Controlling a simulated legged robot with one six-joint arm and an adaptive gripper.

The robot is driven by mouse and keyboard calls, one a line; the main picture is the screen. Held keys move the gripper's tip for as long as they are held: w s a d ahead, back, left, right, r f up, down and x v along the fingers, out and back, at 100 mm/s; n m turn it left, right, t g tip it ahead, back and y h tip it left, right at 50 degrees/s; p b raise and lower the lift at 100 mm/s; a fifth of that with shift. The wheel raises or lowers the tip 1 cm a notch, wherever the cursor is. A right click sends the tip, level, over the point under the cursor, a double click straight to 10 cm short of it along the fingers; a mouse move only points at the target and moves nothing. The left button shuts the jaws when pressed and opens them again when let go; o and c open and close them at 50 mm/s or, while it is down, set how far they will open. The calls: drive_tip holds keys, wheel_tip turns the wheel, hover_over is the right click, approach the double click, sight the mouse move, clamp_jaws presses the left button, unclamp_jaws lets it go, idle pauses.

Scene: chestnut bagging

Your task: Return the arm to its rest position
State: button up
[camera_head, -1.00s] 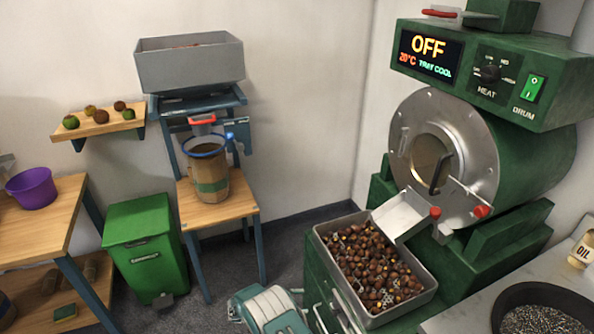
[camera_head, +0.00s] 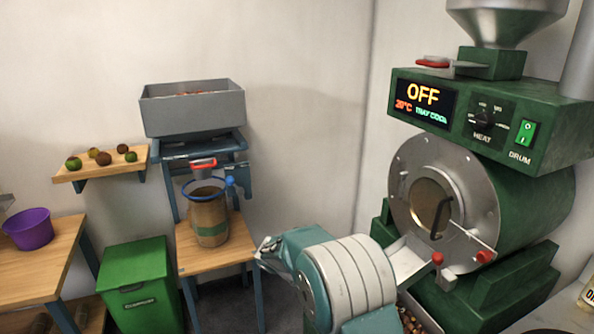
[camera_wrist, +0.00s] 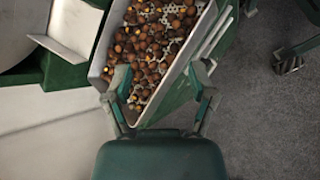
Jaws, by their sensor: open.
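My arm stands in the lower middle of the head view, in front of the cooling tray. My gripper shows in the wrist view (camera_wrist: 164,82), its two fingers spread wide, with nothing held between them. Below and beyond the fingers is the grey tray (camera_wrist: 100,62) of roasted chestnuts (camera_wrist: 152,42). In the head view only a few chestnuts (camera_head: 412,322) show past my arm, and most of the tray is hidden. I cannot tell the gap between the fingertips and the tray.
The green roaster (camera_head: 530,205) stands on the right, its display reading OFF. A paper bag (camera_head: 209,222) with a blue rim stands on a wooden stand under a grey hopper (camera_head: 193,112). A green bin (camera_head: 140,285) and a purple bowl (camera_head: 28,229) are at left.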

drive_tip(key=s+d+r+m+t+y, duration=0.1)
drive_tip(key=s+d+r+m+y, duration=0.15)
drive_tip(key=s+r, duration=0.4)
drive_tip(key=s+d+r+m+y, duration=0.25)
drive_tip(key=s+r, duration=0.25)
drive_tip(key=r, duration=0.3)
drive_tip(key=s+d+r+m+t+y, duration=0.1)
drive_tip(key=s+r+m+t+y, duration=0.1)
drive_tip(key=s, duration=0.7)
drive_tip(key=s+d+r+m+t+y, duration=0.1)
drive_tip(key=s+r+m+t+y, duration=0.1)
drive_tip(key=s, duration=0.6)
drive_tip(key=shift+s+r+m+t, duration=0.3)
drive_tip(key=shift+s+t, duration=0.1)
drive_tip(key=shift+t, duration=0.1)
drive_tip(key=shift+c, duration=1.1)
